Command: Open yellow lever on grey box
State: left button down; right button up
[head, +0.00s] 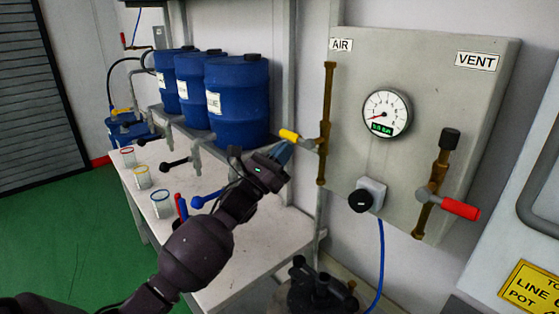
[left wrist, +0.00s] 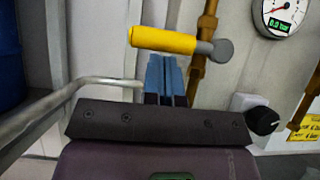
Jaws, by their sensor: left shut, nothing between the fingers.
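The grey box (head: 345,120) is fixed on the wall at the right in the head view, with AIR and VENT labels and a round gauge. The yellow lever (head: 289,135) points left from the brass AIR pipe at the box's left edge. In the left wrist view the yellow lever (left wrist: 165,40) lies sideways just beyond the fingertips. My left gripper (head: 280,152) is shut and empty, its blue fingertips right by the lever; they also show in the left wrist view (left wrist: 165,75). I cannot tell whether they touch it. My right gripper is not in view.
A red lever (head: 460,208) sits on the VENT pipe and a black knob (head: 361,200) is under the gauge (head: 387,113). Several blue drums (head: 238,105) stand behind a white table (head: 240,245) with cups on it. A blue hose (head: 380,265) hangs below the box.

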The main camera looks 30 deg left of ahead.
aim_at(282, 131)
pick_arm(q)
jog(key=shift+r, duration=0.1)
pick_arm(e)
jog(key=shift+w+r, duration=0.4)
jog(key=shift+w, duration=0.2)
pick_arm(q)
jog(key=shift+m, duration=0.3)
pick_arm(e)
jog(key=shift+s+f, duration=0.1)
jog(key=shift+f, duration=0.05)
